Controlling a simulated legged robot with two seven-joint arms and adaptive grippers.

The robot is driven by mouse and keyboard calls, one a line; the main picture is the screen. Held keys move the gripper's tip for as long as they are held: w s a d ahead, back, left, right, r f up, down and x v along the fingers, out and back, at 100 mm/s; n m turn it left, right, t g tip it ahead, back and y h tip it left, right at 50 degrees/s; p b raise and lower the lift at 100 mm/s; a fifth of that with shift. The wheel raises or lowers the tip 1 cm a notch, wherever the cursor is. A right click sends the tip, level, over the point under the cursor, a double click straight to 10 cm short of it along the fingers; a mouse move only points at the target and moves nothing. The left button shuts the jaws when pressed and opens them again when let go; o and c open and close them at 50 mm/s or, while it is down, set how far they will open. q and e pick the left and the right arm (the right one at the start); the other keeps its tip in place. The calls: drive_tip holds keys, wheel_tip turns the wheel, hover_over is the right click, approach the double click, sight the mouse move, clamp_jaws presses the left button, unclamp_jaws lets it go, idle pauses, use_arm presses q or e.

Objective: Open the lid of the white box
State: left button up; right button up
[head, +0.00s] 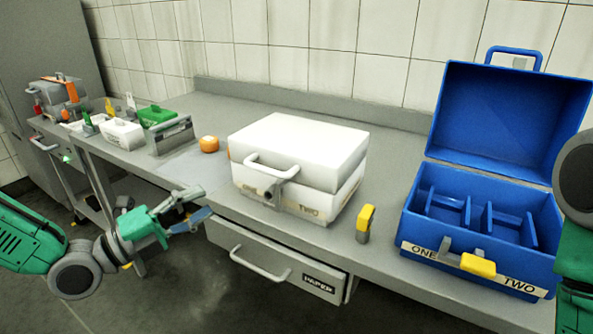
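The white box (283,142) stands on the grey counter with its lid shut. It has a white handle (268,164) and a grey latch (276,191) on its front, and a label reading "TWO" partly shows. My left gripper (197,206) is in front of the counter edge, left of the box and apart from it. Its fingers look spread and hold nothing that I can see. My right arm (573,255) shows at the right edge, and its gripper is out of the picture.
A blue box (480,268) stands open at the right, with empty compartments. A small yellow-topped item (365,222) stands between the boxes. Containers (122,133) crowd the far left. A drawer marked "PAPER" (272,259) is below.

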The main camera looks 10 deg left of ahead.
sight(263, 169)
use_arm(q)
drive_tip(key=x, duration=1.4)
drive_tip(key=shift+s+r, duration=0.1)
drive_tip(key=shift+r, duration=0.05)
clamp_jaws()
